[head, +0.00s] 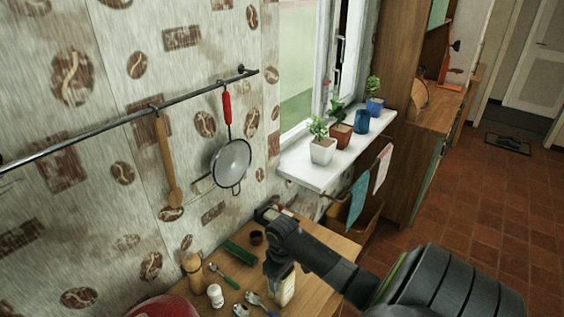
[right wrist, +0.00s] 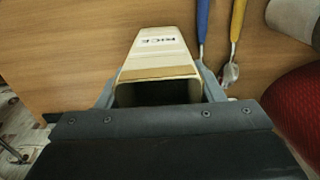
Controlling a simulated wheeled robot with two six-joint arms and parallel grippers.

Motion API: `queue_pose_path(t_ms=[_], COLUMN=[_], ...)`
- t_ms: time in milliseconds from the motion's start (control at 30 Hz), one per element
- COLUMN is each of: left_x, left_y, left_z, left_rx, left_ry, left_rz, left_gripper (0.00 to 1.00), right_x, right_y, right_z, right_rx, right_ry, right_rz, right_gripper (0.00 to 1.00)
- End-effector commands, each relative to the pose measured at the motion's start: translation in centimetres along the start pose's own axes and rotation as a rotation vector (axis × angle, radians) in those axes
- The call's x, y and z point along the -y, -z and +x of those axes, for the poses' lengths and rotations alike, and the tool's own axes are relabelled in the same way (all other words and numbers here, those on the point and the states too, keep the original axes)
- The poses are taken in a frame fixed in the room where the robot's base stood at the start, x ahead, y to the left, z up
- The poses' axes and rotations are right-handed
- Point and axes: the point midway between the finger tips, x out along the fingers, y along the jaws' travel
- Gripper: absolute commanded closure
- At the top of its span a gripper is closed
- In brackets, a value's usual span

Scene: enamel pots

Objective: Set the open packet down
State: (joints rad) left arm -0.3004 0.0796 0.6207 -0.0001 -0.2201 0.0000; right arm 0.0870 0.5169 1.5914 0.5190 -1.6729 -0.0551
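The open packet is cream-coloured and marked RICE; in the right wrist view the packet (right wrist: 158,50) has its dark open mouth facing the camera. My right gripper (right wrist: 158,92) has a grey finger on each side of it and is shut on it near the top. In the head view the packet (head: 285,288) hangs upright below my right gripper (head: 281,270), over the wooden table (head: 325,252). I cannot tell whether its base touches the table. My left gripper is not in view.
A brown cup (head: 256,238), white jar (head: 215,296), wooden mill (head: 193,271) and red item (head: 165,307) stand nearby. Table right of the packet looks clear.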

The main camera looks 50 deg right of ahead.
Motion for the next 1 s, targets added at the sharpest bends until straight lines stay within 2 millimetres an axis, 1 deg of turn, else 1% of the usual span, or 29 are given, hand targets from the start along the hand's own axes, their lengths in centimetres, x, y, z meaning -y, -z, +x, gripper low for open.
queue_pose_path(t_ms=[33,100,133,367,467,533,667,900,1000], left_x=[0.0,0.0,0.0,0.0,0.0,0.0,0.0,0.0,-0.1], left_y=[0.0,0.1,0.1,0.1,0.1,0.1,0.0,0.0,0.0], left_z=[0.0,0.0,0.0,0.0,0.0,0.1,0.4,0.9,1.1], left_rx=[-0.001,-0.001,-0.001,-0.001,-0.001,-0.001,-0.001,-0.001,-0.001], left_ry=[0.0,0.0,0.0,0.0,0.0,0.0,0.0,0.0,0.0], left_rz=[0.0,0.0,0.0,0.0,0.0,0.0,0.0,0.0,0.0], left_gripper=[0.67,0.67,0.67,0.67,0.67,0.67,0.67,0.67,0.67], right_x=[0.0,0.0,0.0,0.0,-0.1,-0.1,-0.2,-0.2,-0.1], right_y=[0.0,0.0,0.0,0.0,0.1,0.1,0.1,0.1,0.1], right_z=[0.0,0.0,0.0,-0.1,-0.5,-1.1,-3.3,-8.6,-10.2], right_rx=[0.0,0.0,0.0,-0.001,-0.002,-0.003,-0.006,-0.006,-0.003], right_ry=[0.0,0.0,0.0,0.0,-0.002,-0.003,-0.005,-0.005,-0.004], right_rz=[0.0,0.0,0.0,0.0,-0.001,-0.001,-0.003,-0.002,-0.002], right_gripper=[0.32,0.23,0.22,0.22,0.22,0.22,0.22,0.22,0.22])
